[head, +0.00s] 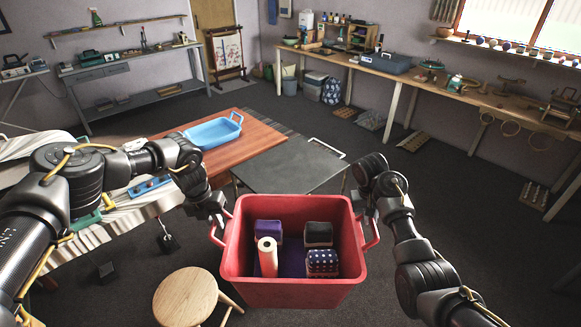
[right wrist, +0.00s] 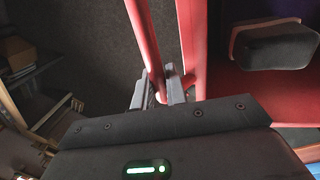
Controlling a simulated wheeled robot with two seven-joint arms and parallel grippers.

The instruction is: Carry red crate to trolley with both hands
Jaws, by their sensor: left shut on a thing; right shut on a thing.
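The red crate (head: 287,294) hangs level between my two arms in the head view, above the floor. My left gripper (head: 217,221) is shut on the crate's left handle. My right gripper (head: 366,217) is shut on the right handle; the right wrist view shows its fingers (right wrist: 163,90) closed around the red handle bar. The trolley (head: 290,168), with a dark grey flat top and a pale handle, stands just beyond the crate. Its top is bare.
A wooden table (head: 255,142) with a blue tray (head: 213,131) stands left of the trolley. A round wooden stool (head: 185,296) stands close at the crate's lower left. A long workbench (head: 440,84) runs along the right wall. The floor right of the trolley is open.

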